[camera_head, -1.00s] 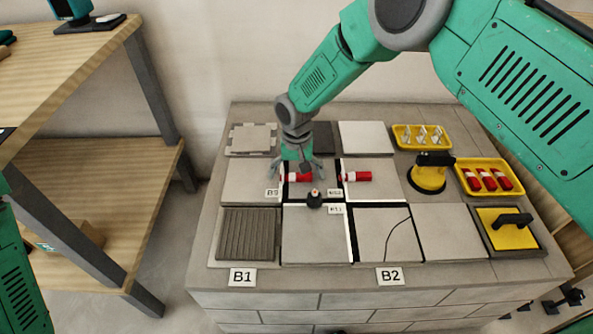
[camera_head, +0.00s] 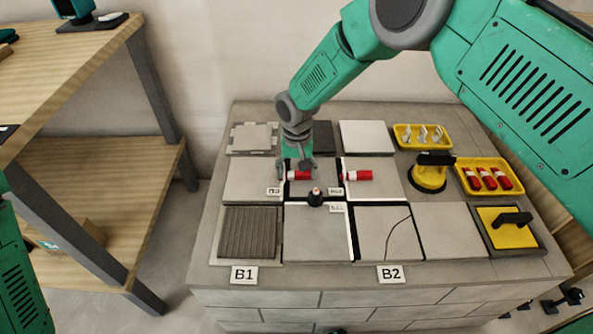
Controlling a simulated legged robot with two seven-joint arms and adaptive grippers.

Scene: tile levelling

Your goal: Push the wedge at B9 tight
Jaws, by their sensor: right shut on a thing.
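The red-and-white wedge (camera_head: 300,175) lies by the small label at the left joint (camera_head: 273,191), which reads B9 in the earlier frame and is blurred now. My right gripper (camera_head: 299,171) comes down from above, its fingers closed around this wedge. The fingers hide part of it, and I cannot tell how deep it sits. A second red-and-white wedge (camera_head: 357,175) lies at the joint to the right. A black knob-like piece (camera_head: 314,198) with a reddish tip stands at the crossing in front. My left gripper is out of view.
Grey tiles (camera_head: 316,233) cover the block top. A yellow suction cup (camera_head: 430,175), a yellow tray of red wedges (camera_head: 484,179), a yellow tray of clips (camera_head: 421,137) and a yellow float (camera_head: 507,228) stand right. A wooden shelf (camera_head: 80,200) is left.

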